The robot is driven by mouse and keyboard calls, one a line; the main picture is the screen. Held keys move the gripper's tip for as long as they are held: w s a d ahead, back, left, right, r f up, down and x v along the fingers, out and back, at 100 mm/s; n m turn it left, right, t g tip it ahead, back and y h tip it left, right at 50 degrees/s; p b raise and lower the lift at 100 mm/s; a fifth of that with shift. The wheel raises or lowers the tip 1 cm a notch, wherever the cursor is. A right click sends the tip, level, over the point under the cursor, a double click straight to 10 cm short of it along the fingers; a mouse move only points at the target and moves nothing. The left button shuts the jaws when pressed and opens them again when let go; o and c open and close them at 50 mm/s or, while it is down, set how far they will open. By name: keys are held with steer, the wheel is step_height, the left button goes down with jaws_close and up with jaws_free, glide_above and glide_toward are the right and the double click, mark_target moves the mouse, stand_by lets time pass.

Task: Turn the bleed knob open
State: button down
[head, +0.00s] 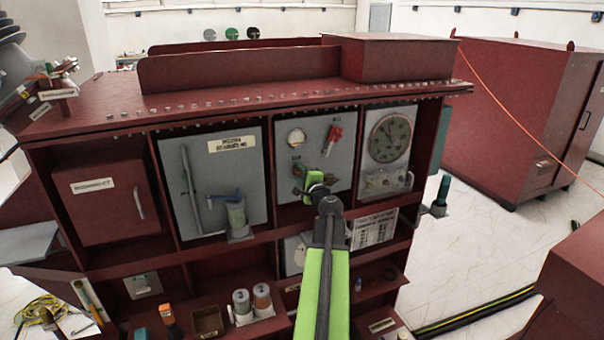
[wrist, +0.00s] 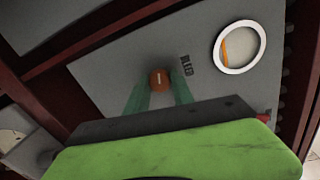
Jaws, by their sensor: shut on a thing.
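The bleed knob (wrist: 159,80) is a small round orange-brown knob with a pale mark on its face, on a grey panel below the word "BLEED" in the wrist view. My gripper (wrist: 160,92) has its two green fingers on either side of the knob and is shut on it. In the head view my gripper (head: 301,180) reaches the grey panel (head: 342,150) in the third bay of the red cabinet. There the knob is mostly hidden behind the gripper.
A round white-rimmed gauge (wrist: 239,47) sits beside the knob. A red handle (head: 334,134) is on the same panel, right of my gripper. A large dial (head: 390,138) fills the bay to the right. A shelf (head: 292,218) runs below.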

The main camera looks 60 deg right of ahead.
steer(key=shift+f+n, duration=0.1)
steer(key=shift+n, duration=1.5)
steer(key=c, duration=1.1)
jaws_free()
